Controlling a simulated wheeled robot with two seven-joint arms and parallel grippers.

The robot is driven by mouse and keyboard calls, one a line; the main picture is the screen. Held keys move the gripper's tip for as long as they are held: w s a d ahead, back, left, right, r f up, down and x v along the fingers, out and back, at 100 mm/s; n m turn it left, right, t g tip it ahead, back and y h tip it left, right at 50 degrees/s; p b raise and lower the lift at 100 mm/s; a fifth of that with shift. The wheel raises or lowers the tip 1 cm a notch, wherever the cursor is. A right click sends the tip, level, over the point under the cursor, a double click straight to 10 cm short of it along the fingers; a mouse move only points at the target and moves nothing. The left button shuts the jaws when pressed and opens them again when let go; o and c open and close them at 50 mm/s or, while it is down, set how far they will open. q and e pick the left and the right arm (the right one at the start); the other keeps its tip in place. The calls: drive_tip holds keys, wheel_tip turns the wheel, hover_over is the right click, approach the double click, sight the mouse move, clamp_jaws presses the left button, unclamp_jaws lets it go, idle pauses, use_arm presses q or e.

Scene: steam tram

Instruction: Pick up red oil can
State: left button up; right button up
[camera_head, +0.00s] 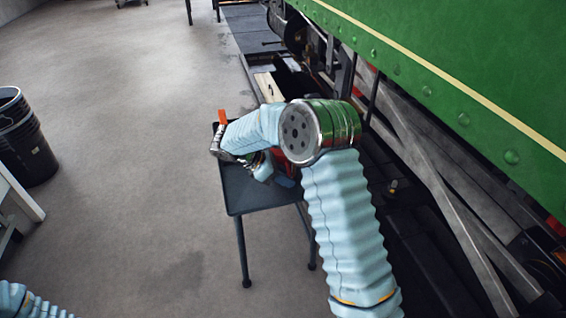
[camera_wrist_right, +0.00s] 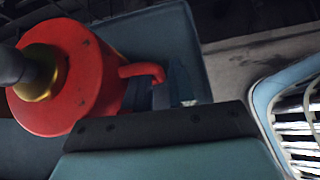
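The red oil can (camera_wrist_right: 88,85) fills the left of the right wrist view. It has a brass collar (camera_wrist_right: 45,72), a dark spout cut off by the left edge, and a curved red handle (camera_wrist_right: 143,72) reaching right. My right gripper (camera_wrist_right: 172,93) is beside the handle's end; whether its fingers are apart or closed on it is unclear. In the head view my right arm bends over a small dark table (camera_head: 245,192) and hides most of the can and the gripper. My left arm shows only at the bottom left corner, its gripper out of frame.
An orange-red item (camera_head: 222,117) is at the table's back left corner. The green tram (camera_head: 460,75) and its dark running gear stand close on the right. A black bin (camera_head: 25,140) stands at the left. The floor between is clear.

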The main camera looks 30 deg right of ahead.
drive_tip(key=shift+c, duration=0.3)
clamp_jaws()
idle(1.1)
